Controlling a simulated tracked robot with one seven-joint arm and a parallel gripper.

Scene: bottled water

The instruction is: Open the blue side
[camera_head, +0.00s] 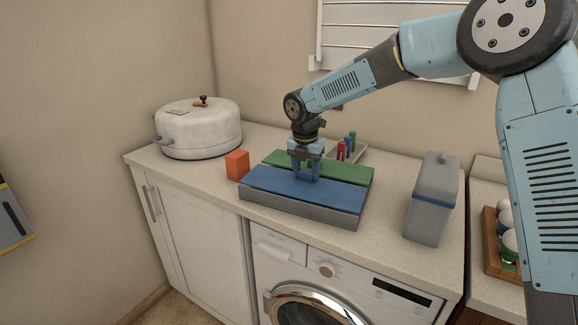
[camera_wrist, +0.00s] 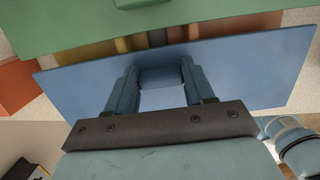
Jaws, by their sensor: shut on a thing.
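A low grey box (camera_head: 300,209) on the counter has a blue lid panel (camera_head: 270,186) at the front and a green lid panel (camera_head: 345,171) behind it. My gripper (camera_head: 305,174) points down over the blue panel. In the wrist view, its fingers (camera_wrist: 161,82) are shut on the blue handle (camera_wrist: 162,74) of the blue panel (camera_wrist: 235,75). The green panel (camera_wrist: 70,22) lies beyond it. Between the panels a strip of the inside (camera_wrist: 170,39) shows, with brown, yellow and dark parts. How far the blue panel is raised, I cannot tell.
An orange block (camera_head: 237,165) stands left of the box, and a white pot (camera_head: 199,130) farther left. A tray (camera_head: 357,155) with small coloured items is behind it. A grey container (camera_head: 425,215) with a blue band stands to the right. A washing machine (camera_head: 290,248) is below the counter.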

